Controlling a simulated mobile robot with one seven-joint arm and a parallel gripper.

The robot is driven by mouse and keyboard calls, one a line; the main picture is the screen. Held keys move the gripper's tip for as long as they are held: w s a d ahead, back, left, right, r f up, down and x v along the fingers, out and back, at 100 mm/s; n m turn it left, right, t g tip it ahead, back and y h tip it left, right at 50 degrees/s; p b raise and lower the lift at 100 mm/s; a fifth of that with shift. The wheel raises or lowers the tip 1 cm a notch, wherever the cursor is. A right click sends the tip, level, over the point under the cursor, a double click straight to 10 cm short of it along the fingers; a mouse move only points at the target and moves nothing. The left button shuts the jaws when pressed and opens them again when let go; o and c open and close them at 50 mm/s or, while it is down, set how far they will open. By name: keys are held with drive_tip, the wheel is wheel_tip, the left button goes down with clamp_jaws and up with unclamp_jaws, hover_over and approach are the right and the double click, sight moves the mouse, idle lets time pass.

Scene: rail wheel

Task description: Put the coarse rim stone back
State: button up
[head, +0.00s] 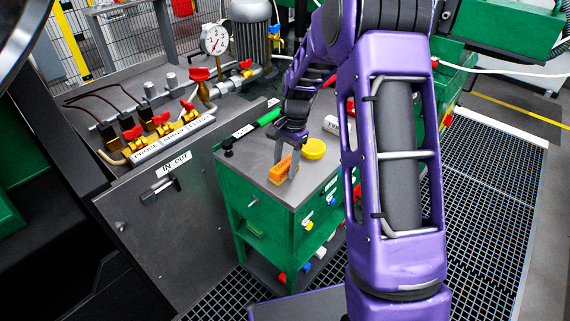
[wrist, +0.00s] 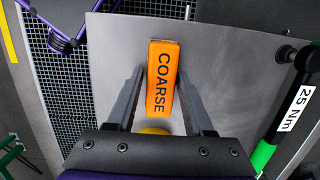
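The coarse rim stone, an orange block lettered COARSE (wrist: 162,80), is at the top of the green cabinet (head: 262,215). It also shows in the head view (head: 279,171). My gripper (wrist: 160,76) reaches down over it with one finger on each side. The fingertips are at or very near its sides. I cannot tell whether they press on it, or whether the stone rests on the top or is slightly lifted. No holder for the stone can be made out.
A yellow round object (head: 314,149) lies right beside the stone. A green-handled torque wrench marked 25 Nm (wrist: 299,98) lies along the cabinet top. A bench with red-handled valves and a gauge (head: 215,40) stands at left.

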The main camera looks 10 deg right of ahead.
drive_tip(key=shift+o, duration=1.2)
wheel_tip(320, 180, up, 12)
drive_tip(key=d+p, duration=0.2)
drive_tip(key=shift+w, duration=0.4)
drive_tip(key=shift+r, duration=0.1)
drive_tip(key=shift+r, duration=0.1)
